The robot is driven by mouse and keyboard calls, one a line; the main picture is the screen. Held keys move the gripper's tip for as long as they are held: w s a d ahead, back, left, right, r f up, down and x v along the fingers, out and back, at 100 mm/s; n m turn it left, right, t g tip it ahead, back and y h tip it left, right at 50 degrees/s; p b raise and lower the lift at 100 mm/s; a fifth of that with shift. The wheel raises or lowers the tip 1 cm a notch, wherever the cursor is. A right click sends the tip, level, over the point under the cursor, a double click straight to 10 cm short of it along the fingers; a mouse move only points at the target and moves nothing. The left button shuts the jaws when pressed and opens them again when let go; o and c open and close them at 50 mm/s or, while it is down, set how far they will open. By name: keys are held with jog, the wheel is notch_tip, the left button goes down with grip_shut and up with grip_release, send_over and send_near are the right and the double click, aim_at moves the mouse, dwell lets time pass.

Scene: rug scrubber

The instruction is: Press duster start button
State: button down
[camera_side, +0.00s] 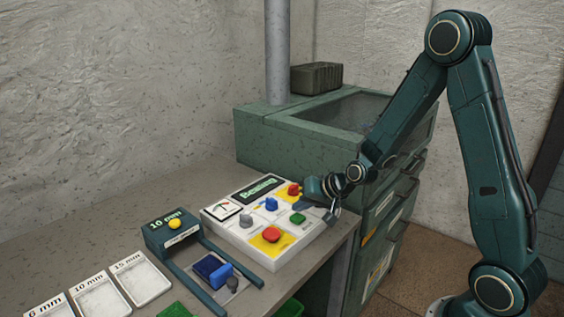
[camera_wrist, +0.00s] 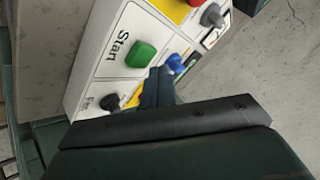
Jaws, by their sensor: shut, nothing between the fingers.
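The white control panel (camera_side: 238,232) lies at the table's right end, with a small display reading "Beating". Its green button (camera_side: 297,218) is on the right side. In the wrist view the green button (camera_wrist: 140,55) sits beside a label that looks like "Start". My gripper (camera_side: 305,205) is shut and empty, low over the panel's right edge, just behind the green button. In the wrist view my gripper's tip (camera_wrist: 157,76) is close beside the green button; I cannot tell whether they touch.
The panel also carries a red mushroom button (camera_side: 271,235) on yellow, a blue knob (camera_side: 271,204), a grey knob (camera_side: 246,221) and a red knob (camera_side: 293,189). A 10 mm fixture (camera_side: 160,238) and white trays (camera_side: 141,279) stand left. A green cabinet (camera_side: 262,140) stands behind.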

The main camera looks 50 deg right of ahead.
aim_at(302, 219)
jog(key=shift+r, duration=0.15)
jog(key=shift+r, duration=2.35)
jog(key=shift+r, duration=0.1)
jog(key=shift+s+a+r, duration=0.15)
jog(key=s+a+r+n+g, duration=0.1)
jog(key=s+r, duration=0.3)
jog(key=s, duration=0.4)
jog(key=s+a+r+n+g, duration=0.1)
jog(key=s+a+r+n, duration=0.2)
jog(key=s, duration=0.6)
jog(key=s+a+r+n+g+h, duration=0.1)
jog(key=s+a+r+n, duration=0.1)
jog(key=s+r, duration=0.3)
jog(key=s+n, duration=0.1)
jog(key=s, duration=0.3)
jog(key=shift+a+r+n+g, duration=0.25)
jog(key=shift+a+n+g, duration=0.05)
jog(key=shift+a+n, duration=0.1)
